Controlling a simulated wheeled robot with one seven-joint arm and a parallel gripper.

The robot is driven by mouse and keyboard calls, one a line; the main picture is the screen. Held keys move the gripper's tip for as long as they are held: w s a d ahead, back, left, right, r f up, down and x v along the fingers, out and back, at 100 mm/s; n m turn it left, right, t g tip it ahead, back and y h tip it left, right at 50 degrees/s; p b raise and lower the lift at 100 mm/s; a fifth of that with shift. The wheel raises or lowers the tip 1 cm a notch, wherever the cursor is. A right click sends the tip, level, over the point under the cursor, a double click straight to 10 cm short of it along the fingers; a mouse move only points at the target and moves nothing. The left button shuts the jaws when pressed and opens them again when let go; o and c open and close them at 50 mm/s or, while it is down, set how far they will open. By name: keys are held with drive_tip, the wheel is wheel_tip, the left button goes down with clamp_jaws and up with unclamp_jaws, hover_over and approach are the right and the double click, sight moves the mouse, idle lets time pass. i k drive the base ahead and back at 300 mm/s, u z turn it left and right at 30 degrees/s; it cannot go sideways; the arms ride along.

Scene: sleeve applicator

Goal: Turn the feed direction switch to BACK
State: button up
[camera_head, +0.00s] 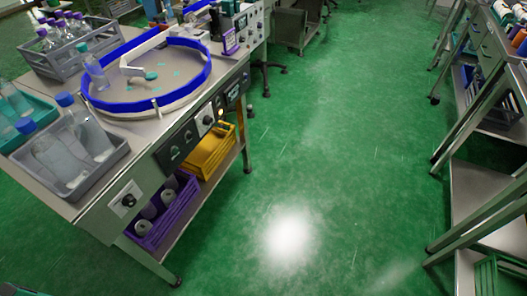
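The steel machine bench stands at the left, with a control panel (190,140) along its front edge. A dark round knob on a white plate (128,200) sits at the near end of the panel. Farther along are small dark controls (175,152) and another white plate with a knob (206,121). The labels are too small to read, so I cannot tell which control is the feed direction switch or how it is set. My gripper is not in view.
On the bench are a blue-rimmed round table (134,107), a grey tray (98,167) with bottles and a crate of bottles (75,60). A purple crate (179,212) and yellow crate (222,158) sit below. Green floor (340,150) is clear; steel racks (460,190) stand right.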

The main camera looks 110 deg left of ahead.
sight(128, 201)
drive_tip(key=u, duration=4.25)
drive_tip(key=k, duration=0.9)
drive_tip(key=i, duration=0.9)
drive_tip(key=z, duration=0.05)
